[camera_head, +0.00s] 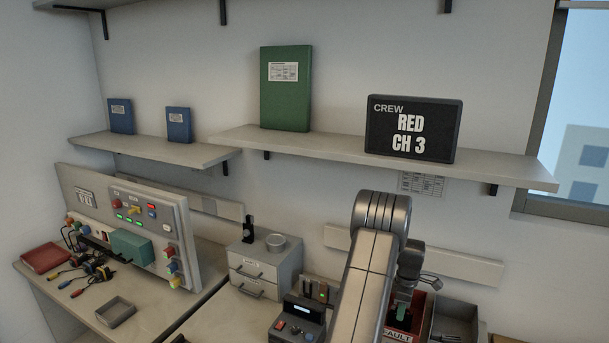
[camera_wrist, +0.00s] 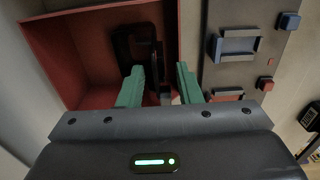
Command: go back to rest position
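My gripper (camera_wrist: 160,84) has two green fingers, which stand apart with a gap between them, so it is open. In the wrist view it is over a red bin (camera_wrist: 62,62). A dark object (camera_wrist: 128,44), seemingly a radio, is in the bin beyond the fingers; its lower part is partly hidden and I see no finger closed on it. In the head view my gripper (camera_head: 403,308) points down at the red bin labelled FAULT (camera_head: 398,336), partly hidden by my arm.
A grey panel with blue and red brackets (camera_wrist: 236,45) lies right of the bin. A grey tray (camera_head: 455,322) is beside it. A charger-like device (camera_head: 297,320) and a drawer unit (camera_head: 265,268) stand left of my arm. A shelf (camera_head: 340,150) with a CREW sign (camera_head: 413,128) is above.

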